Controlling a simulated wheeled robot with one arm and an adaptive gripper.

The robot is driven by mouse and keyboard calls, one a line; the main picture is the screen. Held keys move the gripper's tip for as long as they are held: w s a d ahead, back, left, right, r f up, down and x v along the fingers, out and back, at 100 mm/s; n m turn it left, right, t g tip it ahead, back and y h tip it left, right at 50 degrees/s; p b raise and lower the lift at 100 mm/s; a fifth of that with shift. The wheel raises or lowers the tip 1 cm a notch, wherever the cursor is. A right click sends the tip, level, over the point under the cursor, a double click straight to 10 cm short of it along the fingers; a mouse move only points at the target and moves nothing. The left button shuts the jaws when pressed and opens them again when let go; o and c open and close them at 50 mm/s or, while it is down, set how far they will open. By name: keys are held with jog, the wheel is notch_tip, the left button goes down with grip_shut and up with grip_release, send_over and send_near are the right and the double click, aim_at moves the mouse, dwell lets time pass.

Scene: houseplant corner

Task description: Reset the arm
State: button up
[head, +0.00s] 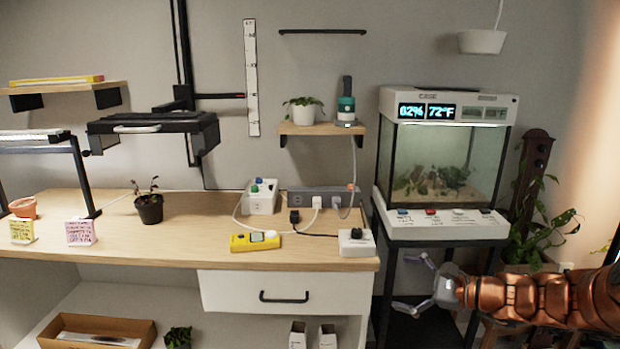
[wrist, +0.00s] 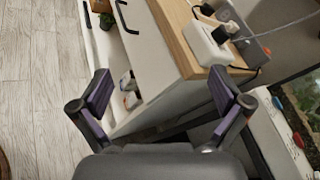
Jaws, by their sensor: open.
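My gripper (head: 408,283) is at the lower right in the head view, at the end of my copper-coloured arm. It points left, in front of the terrarium stand and right of the bench's drawer. Its fingers are spread apart with nothing between them. In the wrist view my gripper (wrist: 160,95) shows both fingers wide apart, with the corner of the bench (wrist: 178,38) beyond them. No object is held, and no contact with the bench or stand can be seen.
The wooden bench (head: 120,240) carries a dark potted plant (head: 149,206), a yellow meter (head: 254,241) and a white plug box (head: 356,243). A glass terrarium (head: 436,165) stands on a black stand (head: 398,330). A leafy plant (head: 535,240) is behind my arm. Wooden floor (wrist: 35,90) is clear at left in the wrist view.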

jog(key=s+a+r+n+g+h+p, duration=0.1)
jog(key=s+a+r+n+g+p, duration=0.3)
jog(key=s, duration=0.3)
jog(key=s+a+r+n+g+h+p, duration=0.1)
jog(key=s+a+r+n+g+p, duration=0.15)
jog(key=s+a, duration=0.35)
jog(key=s+a+r+n+g+h+p, duration=0.2)
jog(key=s+a+n+g+p, duration=0.15)
jog(key=s, duration=0.45)
jog(key=s+d+r+n+h+p, duration=0.3)
jog(key=s+d+r+h+p, duration=0.1)
jog(key=s, duration=0.4)
jog(key=s+d+r+n+h+p, duration=0.4)
jog(key=s+d+p, duration=0.3)
jog(key=s, duration=0.2)
jog(key=shift+n+h, duration=0.3)
jog(key=shift+h, duration=0.1)
